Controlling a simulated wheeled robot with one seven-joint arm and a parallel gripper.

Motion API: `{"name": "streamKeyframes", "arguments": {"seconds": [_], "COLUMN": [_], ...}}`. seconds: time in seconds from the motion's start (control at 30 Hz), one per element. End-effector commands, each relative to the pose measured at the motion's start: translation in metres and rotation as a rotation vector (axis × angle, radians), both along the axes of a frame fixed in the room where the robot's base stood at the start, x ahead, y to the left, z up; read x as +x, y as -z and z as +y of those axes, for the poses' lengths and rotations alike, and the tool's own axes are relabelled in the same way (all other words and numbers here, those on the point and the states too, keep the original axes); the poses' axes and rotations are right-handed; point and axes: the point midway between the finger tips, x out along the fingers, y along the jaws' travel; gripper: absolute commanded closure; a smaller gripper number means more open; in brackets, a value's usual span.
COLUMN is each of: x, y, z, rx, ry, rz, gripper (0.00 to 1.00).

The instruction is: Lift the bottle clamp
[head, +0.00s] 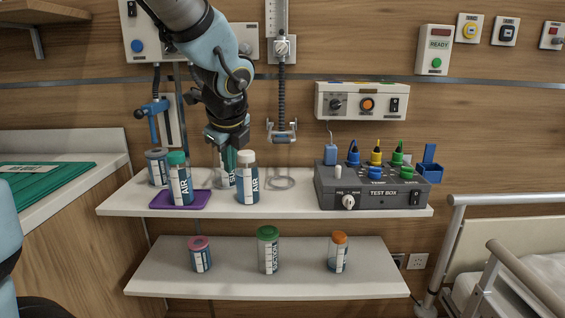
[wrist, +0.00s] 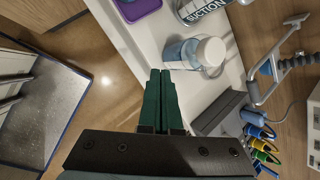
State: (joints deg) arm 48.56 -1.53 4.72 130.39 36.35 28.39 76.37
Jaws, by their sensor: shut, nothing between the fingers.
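A grey bracket (head: 282,132) with a crossbar hangs at the end of a dark ribbed stem below a vertical scale on the wall. It looks like the bottle clamp, though I cannot be certain. A similar grey bracket (wrist: 268,72) shows at the right of the wrist view. My gripper (head: 229,166) points down over the upper shelf, left of the bracket and apart from it. In the wrist view, the green fingers of my gripper (wrist: 160,72) are together with nothing between them, beside a white-capped bottle (wrist: 198,53).
The upper shelf (head: 285,204) holds a white-capped AIR bottle (head: 247,185), a green-capped AIR bottle (head: 180,186) by a purple tray (head: 201,201), a SUCTION bottle (wrist: 202,10) and a test box (head: 373,190). A blue clamp (head: 153,109) hangs on the wall at left. A bed rail (head: 500,198) stands at right.

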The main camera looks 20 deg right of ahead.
Motion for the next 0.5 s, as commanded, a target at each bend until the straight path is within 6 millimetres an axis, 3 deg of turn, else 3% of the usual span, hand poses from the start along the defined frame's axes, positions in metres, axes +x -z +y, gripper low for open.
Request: {"name": "streamKeyframes", "arguments": {"seconds": [0.03,0.2,0.33,0.5], "x": [-0.006,-0.023,-0.031,-0.034], "y": [0.000,-0.024,-0.035,-0.039], "z": [-0.027,-0.084,-0.104,-0.109], "rx": [0.067,0.269,0.350,0.379], "ry": [0.183,0.620,0.777,0.823], "rz": [-0.062,-0.242,-0.320,-0.343], "gripper": [1.00,1.00,1.00,1.00]}}
